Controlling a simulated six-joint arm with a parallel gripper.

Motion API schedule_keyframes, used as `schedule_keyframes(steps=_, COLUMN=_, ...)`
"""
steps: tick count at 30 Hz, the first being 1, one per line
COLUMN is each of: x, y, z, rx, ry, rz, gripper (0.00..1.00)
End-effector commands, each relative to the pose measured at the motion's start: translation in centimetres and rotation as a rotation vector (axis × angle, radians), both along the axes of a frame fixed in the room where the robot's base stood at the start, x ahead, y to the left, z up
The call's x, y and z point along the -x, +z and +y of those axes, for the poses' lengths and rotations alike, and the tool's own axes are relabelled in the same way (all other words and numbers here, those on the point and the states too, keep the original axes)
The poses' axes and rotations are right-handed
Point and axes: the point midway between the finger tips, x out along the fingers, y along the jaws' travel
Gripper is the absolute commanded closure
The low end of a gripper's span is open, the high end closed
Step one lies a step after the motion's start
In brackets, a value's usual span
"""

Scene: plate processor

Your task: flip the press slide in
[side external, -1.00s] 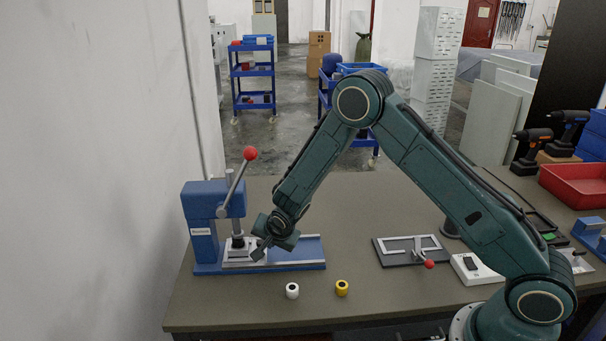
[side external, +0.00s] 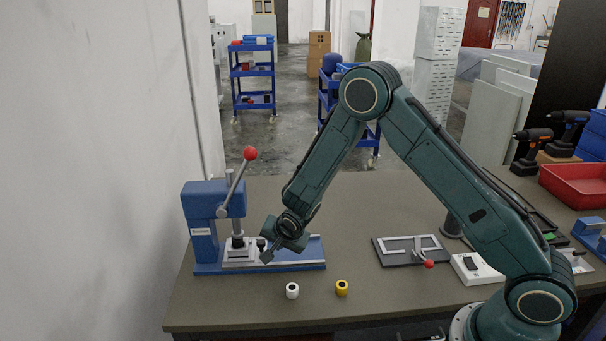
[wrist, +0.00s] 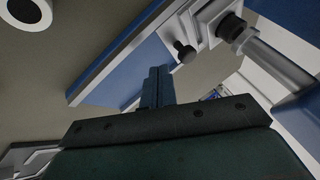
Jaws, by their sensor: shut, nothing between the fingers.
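The blue press (side external: 203,233) stands at the left of the table, with its red-knobbed lever (side external: 232,186) tilted up. The press slide (side external: 240,256) is a light metal plate on the blue rail base (side external: 300,252), under the ram (side external: 237,236). A dark knob (side external: 261,243) stands up at the slide's right end. It also shows in the wrist view (wrist: 184,52), with the slide (wrist: 205,18) behind it. My gripper (side external: 266,257) is shut and empty, low over the rail just right of the slide. In the wrist view its shut fingers (wrist: 157,86) are near the knob, apparently apart from it.
A black plate with a red-knobbed handle (side external: 405,250) and a white switch box (side external: 472,268) lie to the right. The table between is clear.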

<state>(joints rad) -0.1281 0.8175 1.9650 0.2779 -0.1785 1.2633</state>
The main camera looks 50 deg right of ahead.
Motion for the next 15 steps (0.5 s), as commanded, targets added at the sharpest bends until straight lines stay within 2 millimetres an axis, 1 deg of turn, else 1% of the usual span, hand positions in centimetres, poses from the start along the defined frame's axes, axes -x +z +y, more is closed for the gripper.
schedule_keyframes(steps=3, x=1.3, y=0.5, z=-0.4, rx=0.001, ry=-0.002, rz=-0.001, gripper=1.00)
schedule_keyframes(steps=15, x=4.0, y=4.9, z=0.7, rx=0.002, ry=-0.001, rz=-0.001, gripper=1.00)
